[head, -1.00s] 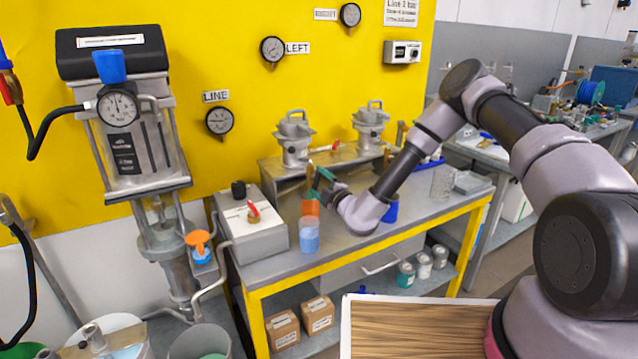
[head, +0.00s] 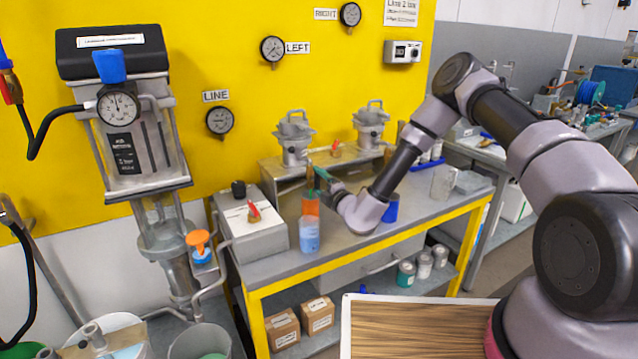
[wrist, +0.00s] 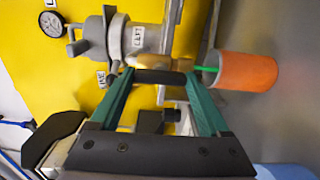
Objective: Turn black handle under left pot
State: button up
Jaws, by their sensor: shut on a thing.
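The left pot (head: 294,140) is a grey metal vessel on the small shelf against the yellow wall; its body also shows in the wrist view (wrist: 118,38). My gripper (head: 319,178) is at the front of that shelf, below and slightly right of the left pot. In the wrist view, its green fingers (wrist: 160,80) are closed on the two ends of a short black handle (wrist: 158,76). The handle lies crosswise between the fingertips. In the head view the fingers hide the handle.
An orange cup (wrist: 246,72) with a green stick stands close beside the fingers. A light-blue cup (head: 309,236) is in front of it. A grey box with a red lever (head: 252,210) stands to the left, and the right pot (head: 370,124) stands further right.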

jog(key=shift+f, duration=0.1)
jog(key=o, duration=1.2)
jog(key=v, duration=1.1)
jog(key=shift+w, duration=0.1)
